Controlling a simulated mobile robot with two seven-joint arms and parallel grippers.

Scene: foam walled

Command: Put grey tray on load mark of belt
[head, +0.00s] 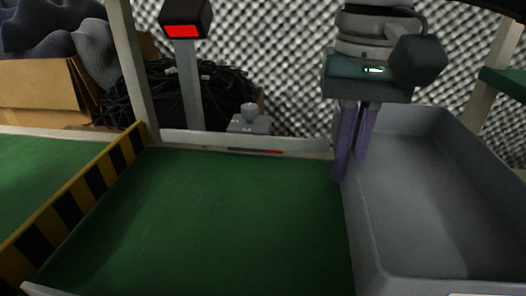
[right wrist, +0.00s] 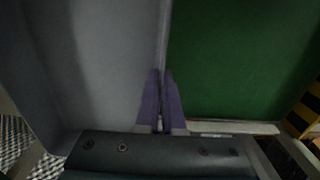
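The grey tray (head: 440,215) is a large, empty open box at the right of the head view, cut off by its edge. It also shows at the left of the right wrist view (right wrist: 95,60). My right gripper (head: 347,175) is shut on the tray's left wall near the far corner, one purple finger on each side. The green belt (head: 210,215) lies left of the tray. I cannot tell whether the tray rests on something or hangs. I see no clear load mark on the bare belt. My left gripper is not in view.
A yellow-black striped barrier (head: 75,205) borders the belt on the left. A pale rail (head: 190,139) runs along its far edge, with a red-faced post (head: 187,60) behind. A cardboard box (head: 45,92) stands at the back left. The belt between barrier and tray is clear.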

